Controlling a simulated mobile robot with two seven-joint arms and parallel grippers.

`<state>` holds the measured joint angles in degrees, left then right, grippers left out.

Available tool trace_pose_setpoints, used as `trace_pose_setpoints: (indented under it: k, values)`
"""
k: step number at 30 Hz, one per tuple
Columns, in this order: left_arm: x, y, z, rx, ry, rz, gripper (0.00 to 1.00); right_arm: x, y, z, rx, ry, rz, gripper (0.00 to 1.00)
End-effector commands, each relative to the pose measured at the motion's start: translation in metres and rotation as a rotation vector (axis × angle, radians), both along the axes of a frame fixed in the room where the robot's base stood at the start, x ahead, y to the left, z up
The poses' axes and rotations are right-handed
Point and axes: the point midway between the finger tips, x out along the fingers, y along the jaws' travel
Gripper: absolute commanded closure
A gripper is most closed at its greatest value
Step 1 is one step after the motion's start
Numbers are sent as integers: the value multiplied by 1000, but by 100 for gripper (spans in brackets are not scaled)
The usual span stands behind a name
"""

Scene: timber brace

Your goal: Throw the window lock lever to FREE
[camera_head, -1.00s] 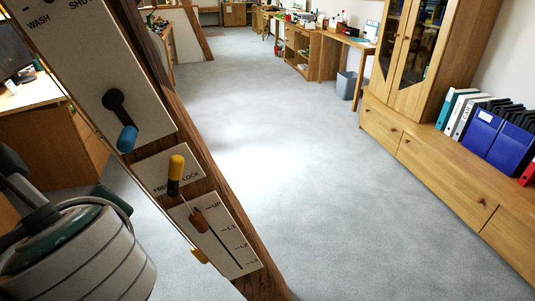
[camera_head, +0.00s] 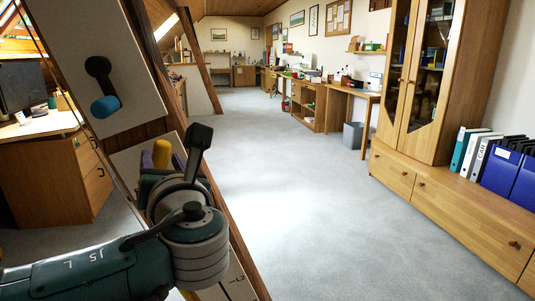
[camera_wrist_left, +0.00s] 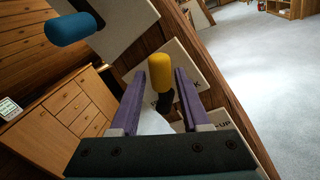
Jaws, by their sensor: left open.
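The yellow-tipped lock lever (camera_head: 161,152) stands up from a small white plate on the timber brace, partly hidden behind my left wrist. It also shows in the left wrist view (camera_wrist_left: 161,72), with its dark stem below the yellow grip. My left gripper (camera_wrist_left: 157,76) is open, and its two purple fingers appear on either side of the lever with gaps on both sides. In the head view the gripper (camera_head: 164,161) is mostly hidden by the wrist. My right gripper is not in view.
A blue-tipped lever (camera_head: 105,106) on a larger white plate (camera_head: 75,60) sits above on the brace; it also shows in the wrist view (camera_wrist_left: 75,28). A scale plate (camera_head: 232,285) lies below. A desk (camera_head: 55,175) stands left; open carpet (camera_head: 290,190) lies right.

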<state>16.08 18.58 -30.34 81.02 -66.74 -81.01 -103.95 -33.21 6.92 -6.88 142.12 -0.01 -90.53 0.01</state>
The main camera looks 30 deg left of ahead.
Motion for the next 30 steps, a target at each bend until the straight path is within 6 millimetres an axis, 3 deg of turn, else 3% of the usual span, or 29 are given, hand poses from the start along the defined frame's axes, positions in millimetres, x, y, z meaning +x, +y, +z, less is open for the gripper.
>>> trace_pose_setpoints:
  k: [6, 16, 28, 30]
  values:
    - [14, 21, 0, 0, -2, 1, 54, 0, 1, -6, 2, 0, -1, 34]
    - [16, 24, 0, -3, 0, 0, 55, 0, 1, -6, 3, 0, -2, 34]
    - [16, 24, 0, -2, -1, -1, 100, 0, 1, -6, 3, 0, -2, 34]
    - [16, 24, 0, -2, -1, -1, 100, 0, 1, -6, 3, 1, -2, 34]
